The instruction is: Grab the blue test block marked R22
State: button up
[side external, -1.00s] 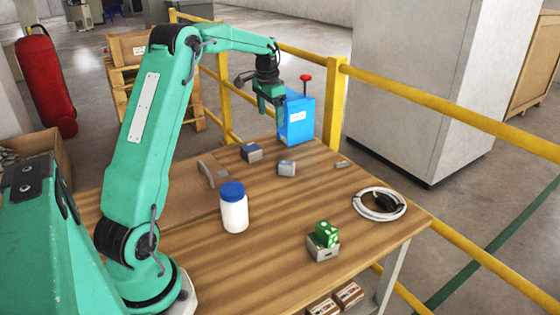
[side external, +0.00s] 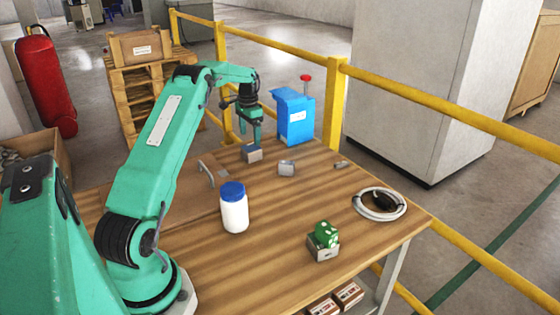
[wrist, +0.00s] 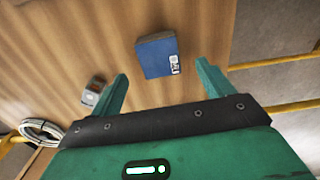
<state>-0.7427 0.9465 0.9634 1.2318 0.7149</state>
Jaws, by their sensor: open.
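The blue test block (side external: 252,155) lies on the far part of the wooden table in the side view. In the wrist view the blue block (wrist: 153,57) shows a plain blue face and a small white mark on one edge, too small to read. My gripper (side external: 251,139) is just above the block, pointing down. In the wrist view my gripper (wrist: 162,76) has its two fingers wide apart, with the block ahead of and roughly between their tips. Nothing is held. Whether a fingertip touches the block cannot be told.
A grey block (side external: 286,167) lies right of the blue one. A blue container (side external: 295,118) stands behind. Yellow rails (side external: 420,102) run beyond the table.

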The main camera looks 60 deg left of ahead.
aim_at(250, 148)
jog(key=shift+f, duration=1.05)
jog(key=shift+f, duration=0.1)
jog(key=shift+s+f, duration=0.15)
jog(key=shift+f, duration=2.35)
jog(key=shift+c, duration=0.2)
jog(key=shift+r, duration=0.1)
jog(key=c, duration=1.3)
